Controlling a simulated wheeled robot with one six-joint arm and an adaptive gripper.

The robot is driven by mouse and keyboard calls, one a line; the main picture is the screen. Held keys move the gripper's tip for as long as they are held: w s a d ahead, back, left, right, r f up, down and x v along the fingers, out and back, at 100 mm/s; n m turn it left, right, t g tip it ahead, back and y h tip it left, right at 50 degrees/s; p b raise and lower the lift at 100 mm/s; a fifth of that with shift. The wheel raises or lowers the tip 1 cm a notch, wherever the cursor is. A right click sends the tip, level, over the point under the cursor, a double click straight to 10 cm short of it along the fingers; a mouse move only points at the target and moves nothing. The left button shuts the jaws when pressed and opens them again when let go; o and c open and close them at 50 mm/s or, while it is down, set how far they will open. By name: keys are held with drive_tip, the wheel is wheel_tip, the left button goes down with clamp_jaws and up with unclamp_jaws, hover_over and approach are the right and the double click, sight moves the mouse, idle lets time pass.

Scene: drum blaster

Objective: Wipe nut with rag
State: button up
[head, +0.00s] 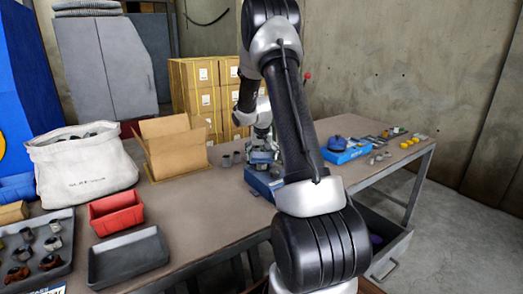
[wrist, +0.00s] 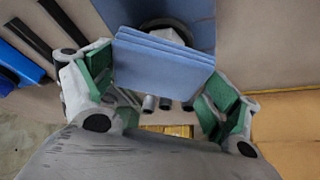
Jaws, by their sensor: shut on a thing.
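My gripper (wrist: 160,88) is shut on a folded blue rag (wrist: 163,62), which spans between the green finger pads in the wrist view. A dark round ring (wrist: 168,26), perhaps the nut, shows just beyond the rag over a blue surface (wrist: 203,30). The rag hides its near part, and I cannot tell whether they touch. In the head view my gripper (head: 262,155) is low over a blue tray or block (head: 262,184) on the workbench, partly covered by my arm. No nut is clear there.
Small grey cylinders (head: 227,161) stand left of my gripper. An open cardboard box (head: 175,148), white bag (head: 85,168), red bin (head: 116,214), empty grey tray (head: 128,259) and a tray of metal fittings (head: 62,262) fill the left. A blue box (head: 345,154) stands right.

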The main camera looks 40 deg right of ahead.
drive_tip(key=shift+f, duration=0.5)
idle(0.3)
drive_tip(key=shift+s+d, duration=0.1)
drive_tip(key=shift+s+d, duration=0.6)
drive_tip(key=shift+d, duration=0.2)
drive_tip(key=shift+w+a, duration=0.7)
drive_tip(key=shift+a, duration=0.2)
drive_tip(key=shift+w+a, duration=0.65)
drive_tip(key=shift+a, duration=0.2)
drive_tip(key=shift+s+d, duration=0.7)
drive_tip(key=shift+d, duration=0.2)
drive_tip(key=shift+s+d, duration=0.65)
drive_tip(key=shift+d, duration=0.2)
drive_tip(key=shift+a, duration=0.1)
